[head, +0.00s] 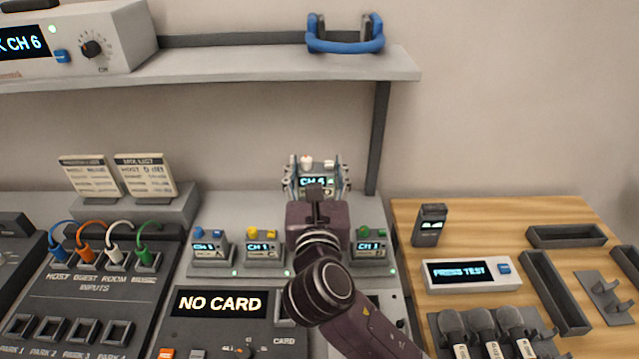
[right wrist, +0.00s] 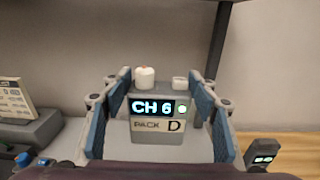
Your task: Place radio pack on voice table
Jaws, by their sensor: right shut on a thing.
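My right gripper (head: 316,176) is shut on a grey radio pack (head: 319,183), with its fingers on either side of it. In the right wrist view the pack (right wrist: 157,125) is upright; its screen reads CH 6 with a green dot, its label reads PACK D, and a white knob tops it. The pack is in front of the wall, behind the row of docked packs. The wooden table (head: 405,290), perhaps the voice table, is to the right of my right gripper. My left gripper is not in view.
Several packs reading CH 1 sit in a grey dock (head: 232,273). The wooden table bears a dark handheld device (head: 430,225), a PRESS TEST box (head: 471,274), microphones (head: 483,322) and dark trays (head: 566,236). A shelf (head: 270,68) with its upright post (head: 378,135) overhangs the dock.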

